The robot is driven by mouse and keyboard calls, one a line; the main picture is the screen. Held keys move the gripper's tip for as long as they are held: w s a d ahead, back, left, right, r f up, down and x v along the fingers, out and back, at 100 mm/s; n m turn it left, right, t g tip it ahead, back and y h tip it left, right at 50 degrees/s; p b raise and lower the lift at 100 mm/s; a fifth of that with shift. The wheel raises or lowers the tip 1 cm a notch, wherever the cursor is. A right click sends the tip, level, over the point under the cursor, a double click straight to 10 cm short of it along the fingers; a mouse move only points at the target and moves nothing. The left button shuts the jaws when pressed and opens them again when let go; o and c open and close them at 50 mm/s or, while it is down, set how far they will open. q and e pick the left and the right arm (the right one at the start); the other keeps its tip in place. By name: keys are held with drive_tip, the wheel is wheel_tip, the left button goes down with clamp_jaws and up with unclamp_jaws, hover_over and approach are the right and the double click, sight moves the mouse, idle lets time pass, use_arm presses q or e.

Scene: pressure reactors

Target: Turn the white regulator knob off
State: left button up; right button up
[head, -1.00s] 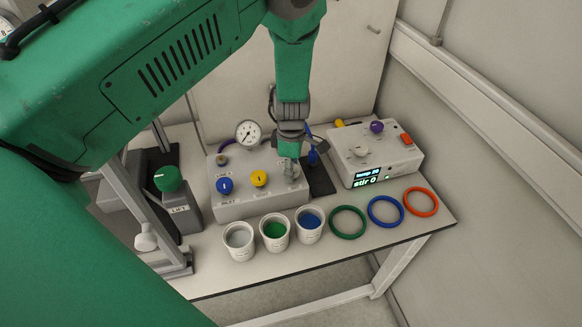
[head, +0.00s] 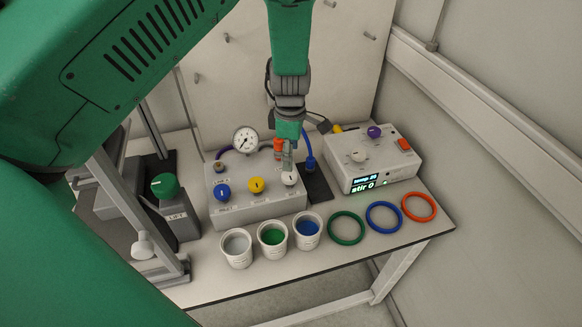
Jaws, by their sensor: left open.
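A white knob (head: 290,178) sits at the right end of the row on the grey control box (head: 258,206), beside the yellow knob (head: 256,185) and the blue knob (head: 222,192). My left gripper (head: 288,163) points down just above and behind the white knob and is open. Its fingers partly cover the area around the knob, and I cannot tell whether they touch it. Another white knob (head: 358,156) is on the stirrer box at the right. My right gripper does not show.
A pressure gauge (head: 246,140) stands behind the control box. The stirrer box (head: 374,167) with a lit display is at the right. Several cups (head: 272,237) and rings (head: 346,228) line the table's front. A lift with a green knob (head: 165,186) stands left.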

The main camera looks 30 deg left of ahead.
sight(291, 174)
use_arm(q)
wheel_tip(291, 174, up, 4)
drive_tip(key=shift+d+r, duration=0.1)
drive_tip(key=shift+d, duration=0.05)
idle(0.5)
